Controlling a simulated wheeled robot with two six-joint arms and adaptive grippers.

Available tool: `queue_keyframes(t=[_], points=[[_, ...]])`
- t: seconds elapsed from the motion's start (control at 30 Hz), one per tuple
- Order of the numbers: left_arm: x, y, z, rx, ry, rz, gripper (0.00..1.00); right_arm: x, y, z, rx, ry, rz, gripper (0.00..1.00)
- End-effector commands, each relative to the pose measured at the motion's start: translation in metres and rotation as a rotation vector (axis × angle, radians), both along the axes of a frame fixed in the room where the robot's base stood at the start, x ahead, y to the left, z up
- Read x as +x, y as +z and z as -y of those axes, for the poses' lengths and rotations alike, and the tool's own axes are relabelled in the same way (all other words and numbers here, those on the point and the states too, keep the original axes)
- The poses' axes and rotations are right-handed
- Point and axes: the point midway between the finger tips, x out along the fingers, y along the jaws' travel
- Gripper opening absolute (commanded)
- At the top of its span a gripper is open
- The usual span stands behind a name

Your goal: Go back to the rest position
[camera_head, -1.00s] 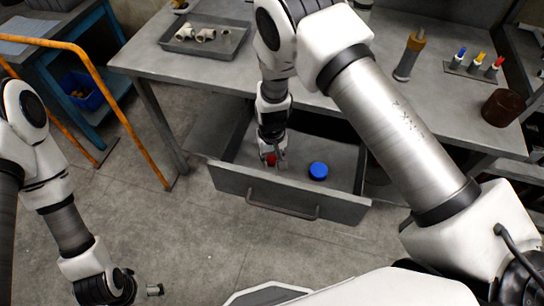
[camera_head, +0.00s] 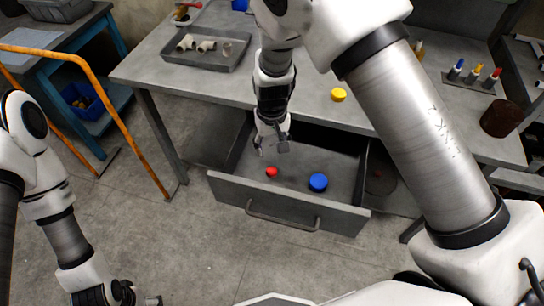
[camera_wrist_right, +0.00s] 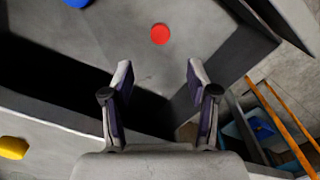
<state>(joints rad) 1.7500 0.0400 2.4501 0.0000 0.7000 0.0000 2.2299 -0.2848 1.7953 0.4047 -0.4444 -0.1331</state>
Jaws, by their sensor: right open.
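My right gripper (camera_head: 272,148) is open and empty above the open drawer (camera_head: 290,210). In the right wrist view its two fingers (camera_wrist_right: 158,85) stand apart with nothing between them. A red round piece (camera_head: 272,172) lies on the drawer floor just beyond the fingertips, apart from them; it also shows in the right wrist view (camera_wrist_right: 160,34). A blue round piece (camera_head: 318,182) lies to its right in the drawer. My left gripper (camera_head: 145,298) is at the lower left edge, partly cut off, and its opening is unclear.
The workbench (camera_head: 140,68) stands above the drawer. On it are a yellow round piece (camera_head: 339,94), a grey tray (camera_head: 205,62) with pipe fittings, a rack of coloured pieces (camera_head: 475,82) and a brown cylinder (camera_head: 501,118). An orange rail (camera_head: 125,120) stands at left.

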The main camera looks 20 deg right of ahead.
Motion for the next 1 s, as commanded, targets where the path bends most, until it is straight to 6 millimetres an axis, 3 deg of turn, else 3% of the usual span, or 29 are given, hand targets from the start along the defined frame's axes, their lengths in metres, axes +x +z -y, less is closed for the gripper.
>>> queue_keyframes(t=[0.6, 1.0], points=[[0.0, 0.003, 0.0, 0.0, 0.0, 0.0, 0.77, 0.0, 0.01, 0.0, 0.0, 0.0, 0.0, 0.59], [0.0, 0.077, 0.0, 0.0, 0.0, 0.0, 0.77, 0.0, 0.085, 0.0, 0.0, -0.001, -0.001, 0.59]])
